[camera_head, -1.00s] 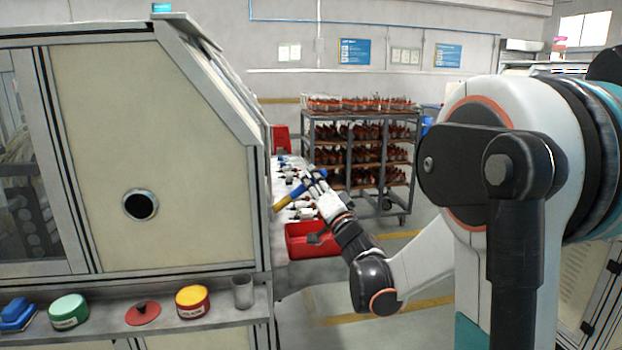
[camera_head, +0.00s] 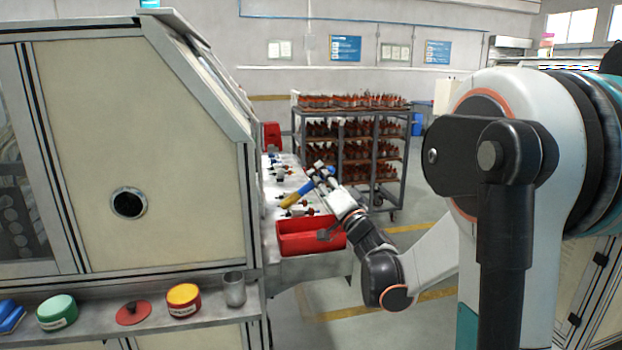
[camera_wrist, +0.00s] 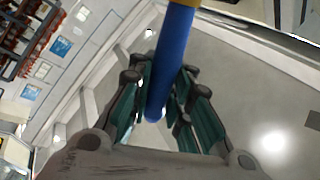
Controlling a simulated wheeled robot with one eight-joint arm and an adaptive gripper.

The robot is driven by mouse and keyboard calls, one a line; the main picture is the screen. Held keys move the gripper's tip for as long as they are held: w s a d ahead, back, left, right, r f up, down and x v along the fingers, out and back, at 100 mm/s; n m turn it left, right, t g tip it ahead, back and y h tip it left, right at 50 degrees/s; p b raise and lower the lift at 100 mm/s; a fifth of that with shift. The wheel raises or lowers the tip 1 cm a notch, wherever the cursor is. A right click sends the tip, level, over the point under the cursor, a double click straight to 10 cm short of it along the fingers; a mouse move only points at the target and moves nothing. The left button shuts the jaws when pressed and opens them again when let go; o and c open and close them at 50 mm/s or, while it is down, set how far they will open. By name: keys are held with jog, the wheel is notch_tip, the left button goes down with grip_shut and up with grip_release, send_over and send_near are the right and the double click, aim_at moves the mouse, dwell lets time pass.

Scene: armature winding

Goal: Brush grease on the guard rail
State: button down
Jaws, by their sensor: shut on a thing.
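My gripper (camera_head: 322,176) is shut on a blue and yellow tool, seen as a blue handle with a yellow end (camera_head: 304,188). In the wrist view the blue handle (camera_wrist: 170,60) stands between the green-padded fingers (camera_wrist: 158,95), with yellow at the top edge. The bristles are not visible. In the head view the gripper holds the tool above the bench, its yellow end slanting down to the left. An open tin with yellow-orange contents (camera_head: 183,294) stands on the near shelf, beside a red disc with a dark knob (camera_head: 133,312). I cannot tell which part is the guard rail.
A red tray (camera_head: 300,250) sits on the bench end, below the gripper. Several small parts lie on the bench behind it. A cream machine cabinet (camera_head: 150,120) stands at left. A loaded rack (camera_head: 350,150) stands behind.

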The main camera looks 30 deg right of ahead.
jog(key=shift+s+d, duration=0.25)
jog(key=shift+d, duration=0.55)
jog(key=d, duration=0.3)
jog(key=shift+s, duration=0.4)
jog(key=shift+a, duration=0.15)
jog(key=shift+w+a, duration=0.35)
jog(key=shift+a, duration=0.8)
jog(key=shift+w+a, duration=0.3)
jog(key=shift+a, duration=0.85)
jog(key=shift+w+a, duration=0.35)
jog(key=shift+a, duration=0.8)
jog(key=shift+w+a, duration=0.25)
jog(key=shift+a, duration=0.55)
jog(key=shift+w, duration=0.1)
